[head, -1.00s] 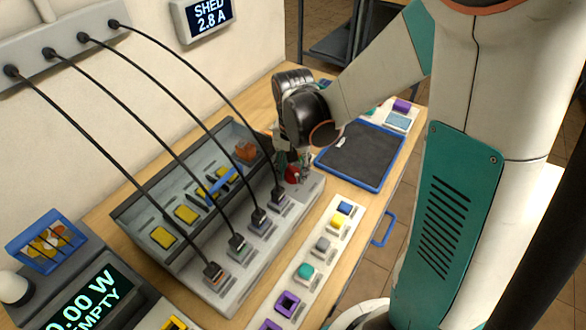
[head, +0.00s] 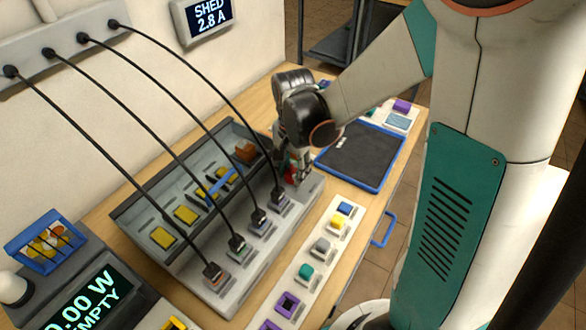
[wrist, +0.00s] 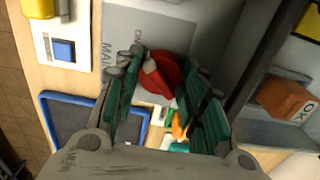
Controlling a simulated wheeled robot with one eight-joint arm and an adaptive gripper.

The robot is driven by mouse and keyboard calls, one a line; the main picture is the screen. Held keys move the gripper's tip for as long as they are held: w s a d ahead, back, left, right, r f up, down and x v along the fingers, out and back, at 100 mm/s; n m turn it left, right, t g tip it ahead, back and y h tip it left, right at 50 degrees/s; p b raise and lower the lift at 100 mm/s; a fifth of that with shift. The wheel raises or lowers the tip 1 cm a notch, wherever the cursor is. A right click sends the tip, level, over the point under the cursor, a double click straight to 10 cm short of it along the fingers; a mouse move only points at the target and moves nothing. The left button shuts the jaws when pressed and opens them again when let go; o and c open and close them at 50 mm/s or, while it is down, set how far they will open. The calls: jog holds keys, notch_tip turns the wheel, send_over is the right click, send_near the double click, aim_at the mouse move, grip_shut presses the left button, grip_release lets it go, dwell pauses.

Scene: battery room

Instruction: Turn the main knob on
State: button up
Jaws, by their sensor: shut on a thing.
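The main knob (wrist: 158,78) is red with a raised grip bar. It sits on a grey plate (wrist: 155,30) lettered "MAIN" at the right end of the charger panel. In the wrist view my gripper (wrist: 165,85) has its green-padded fingers on either side of the knob, shut on it. The bar lies slanted between the fingers. In the head view my gripper (head: 294,172) reaches down over the far right end of the panel, and only a bit of red shows beside it.
Black cables (head: 180,130) run from the wall strip to plugs along the panel, close to my gripper. An orange block (wrist: 287,98) lies in the bin behind. A blue-rimmed dark tray (head: 362,152) lies to the right. A wall display (head: 207,15) reads "SHED 2.8 A".

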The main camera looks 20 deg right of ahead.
aim_at(293, 171)
jog(key=o, duration=1.1)
notch_tip(293, 171, up, 12)
jog(key=shift+r, duration=0.1)
jog(key=shift+s, duration=0.2)
